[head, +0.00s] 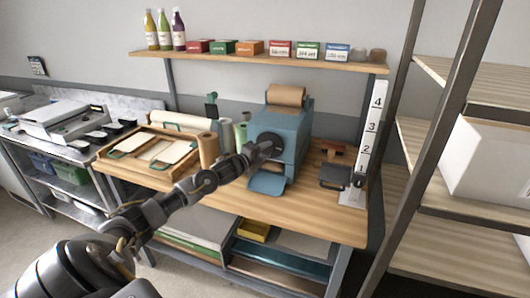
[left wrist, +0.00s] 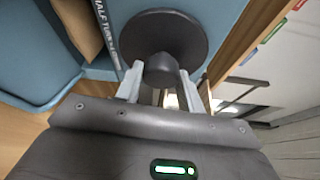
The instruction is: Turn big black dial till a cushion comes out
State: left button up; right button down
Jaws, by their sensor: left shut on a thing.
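The big black dial (left wrist: 165,28) is a round dark disc with a knob at its middle, on the side of a teal machine (head: 284,128). In the left wrist view the knob sits between the fingers of my left gripper (left wrist: 163,88), which is shut on it. In the head view the left gripper (head: 262,150) reaches the machine from the left and hides much of the dial. A roll of brown paper (head: 286,95) sits on top of the machine. The teal chute (head: 268,185) at its front looks bare. My right gripper is not in view.
The machine stands on a wooden bench (head: 225,198). A wooden tray (head: 118,160) with papers is to its left. A dark stapler-like tool (head: 333,177) and a numbered white post (head: 368,140) are to its right. Metal shelving (head: 445,120) stands at far right.

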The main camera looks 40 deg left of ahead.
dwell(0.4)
pick_arm(q)
jog(key=o, duration=1)
jog(key=shift+s+a+r+b, duration=0.2)
jog(key=shift+s+b, duration=0.6)
jog(key=shift+s, duration=1.9)
jog(key=shift+s+a+r+b, duration=0.15)
jog(key=shift+s+b, duration=0.6)
jog(key=shift+s, duration=1.95)
jog(key=shift+d, duration=0.1)
